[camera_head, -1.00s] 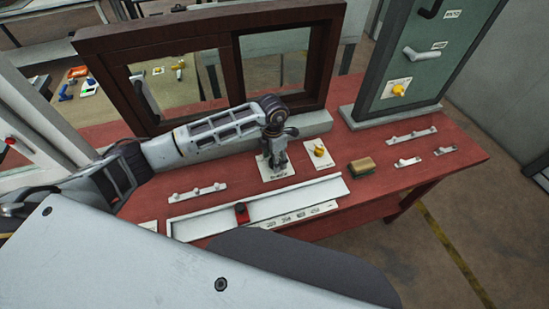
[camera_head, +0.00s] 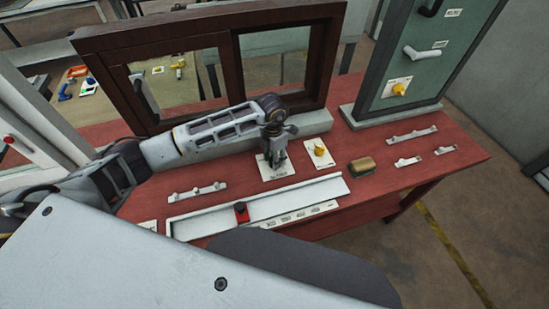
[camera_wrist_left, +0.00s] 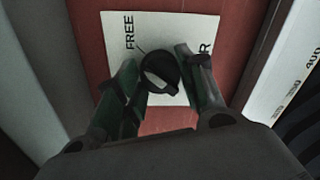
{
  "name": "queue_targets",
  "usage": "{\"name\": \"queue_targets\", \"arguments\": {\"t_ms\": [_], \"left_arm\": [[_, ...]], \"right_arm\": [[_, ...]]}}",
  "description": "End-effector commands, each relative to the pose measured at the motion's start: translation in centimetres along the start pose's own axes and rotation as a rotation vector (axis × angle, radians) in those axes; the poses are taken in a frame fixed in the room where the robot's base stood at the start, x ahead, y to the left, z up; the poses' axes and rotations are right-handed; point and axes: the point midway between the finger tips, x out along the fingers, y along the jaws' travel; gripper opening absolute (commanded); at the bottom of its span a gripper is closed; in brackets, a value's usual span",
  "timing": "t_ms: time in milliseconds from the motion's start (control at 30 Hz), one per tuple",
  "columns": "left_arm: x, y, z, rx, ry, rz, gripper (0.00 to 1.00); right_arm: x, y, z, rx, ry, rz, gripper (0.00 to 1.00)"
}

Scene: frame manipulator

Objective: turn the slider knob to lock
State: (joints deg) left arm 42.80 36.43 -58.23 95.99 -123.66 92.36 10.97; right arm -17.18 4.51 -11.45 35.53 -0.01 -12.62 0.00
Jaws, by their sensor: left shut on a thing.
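The black round slider knob (camera_wrist_left: 160,72) sits on a white plate (camera_wrist_left: 184,30) on the red table. The plate reads FREE at its left; the lettering at its right is mostly hidden by a finger. My left gripper (camera_wrist_left: 163,80) points down over the plate and is shut on the knob, one finger on each side. In the head view my left gripper (camera_head: 275,160) stands over the same plate (camera_head: 268,177) and hides the knob. My right gripper is not in view.
A white rail (camera_head: 300,200) with a red block (camera_head: 241,212) lies in front of the plate. A yellow knob (camera_head: 319,150) on its own plate and a brown-green block (camera_head: 361,166) are to the right. A dark wooden window frame (camera_head: 225,30) stands behind.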

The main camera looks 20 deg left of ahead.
Motion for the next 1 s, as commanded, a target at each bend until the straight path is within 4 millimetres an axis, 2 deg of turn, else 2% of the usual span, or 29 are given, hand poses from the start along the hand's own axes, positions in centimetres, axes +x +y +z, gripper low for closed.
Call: {"name": "queue_targets", "arguments": {"t_ms": [1000], "left_arm": [[0.0,0.0,0.0,-0.725,-0.033,0.001,0.15]], "right_arm": [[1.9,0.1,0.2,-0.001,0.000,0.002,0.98]]}}
